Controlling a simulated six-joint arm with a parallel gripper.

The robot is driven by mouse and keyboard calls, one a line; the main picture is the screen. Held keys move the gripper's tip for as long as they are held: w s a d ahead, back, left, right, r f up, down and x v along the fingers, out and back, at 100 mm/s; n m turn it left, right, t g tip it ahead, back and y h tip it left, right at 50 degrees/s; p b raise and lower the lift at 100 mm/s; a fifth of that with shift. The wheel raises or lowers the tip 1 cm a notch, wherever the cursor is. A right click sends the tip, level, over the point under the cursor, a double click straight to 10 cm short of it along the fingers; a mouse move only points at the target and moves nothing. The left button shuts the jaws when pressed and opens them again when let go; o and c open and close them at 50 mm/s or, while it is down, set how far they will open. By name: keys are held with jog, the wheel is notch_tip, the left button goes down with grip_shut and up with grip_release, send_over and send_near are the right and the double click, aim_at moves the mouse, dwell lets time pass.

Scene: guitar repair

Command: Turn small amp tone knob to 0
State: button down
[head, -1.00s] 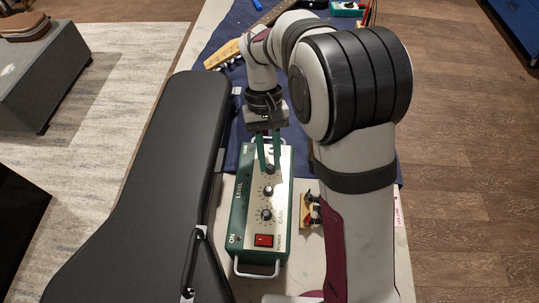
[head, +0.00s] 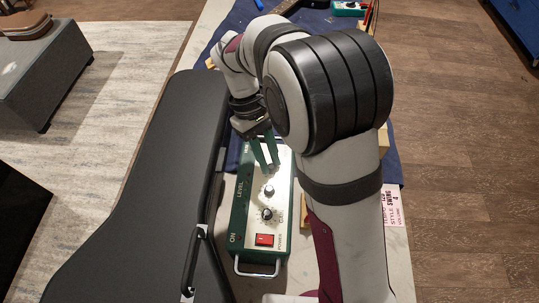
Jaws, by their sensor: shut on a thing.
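The small amp (head: 239,221) is a green box with a cream top panel, lying lengthwise between the black case and my arm. Two black-and-silver knobs show on its panel, an upper one (head: 268,191) and a lower one (head: 267,214). My gripper (head: 268,166) has green fingers, twisted and leaning, that come down on the panel just above the upper visible knob. It is shut on a further amp knob, mostly hidden between its fingertips. I cannot read that knob's label or its pointer.
A red power switch (head: 264,240) and a metal handle (head: 257,270) are at the amp's near end. A black guitar case (head: 137,190) lies close along the left. A pink card (head: 394,206) lies at right on the pale bench. Blue cloth (head: 235,20) covers the far part.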

jog(key=n+t, duration=0.1)
jog(key=n, duration=0.1)
jog(key=n+t+h, duration=0.1)
jog(key=n, duration=0.2)
jog(key=shift+s+a+n, duration=0.2)
jog(key=shift+n, duration=0.1)
jog(key=n+t, duration=0.1)
jog(key=n, duration=0.3)
jog(key=n+t, duration=0.1)
jog(key=n, duration=0.1)
jog(key=shift+s+t, duration=0.25)
jog(key=shift+t, duration=0.05)
jog(key=n+t, duration=0.1)
jog(key=n, duration=0.2)
jog(key=n+y, duration=0.1)
jog(key=n, duration=0.1)
jog(key=shift+s+d+n+t, duration=0.15)
jog(key=shift+s+n+t, duration=0.05)
jog(key=shift+n+t, duration=0.2)
jog(key=n, duration=0.2)
jog(key=n+t+y, duration=0.1)
jog(key=n, duration=0.3)
jog(key=shift+s+d+y, duration=0.15)
jog(key=shift+d+y, duration=0.1)
jog(key=shift+y, duration=0.15)
jog(key=c, duration=0.8)
grip_release()
jog(key=shift+o, duration=0.2)
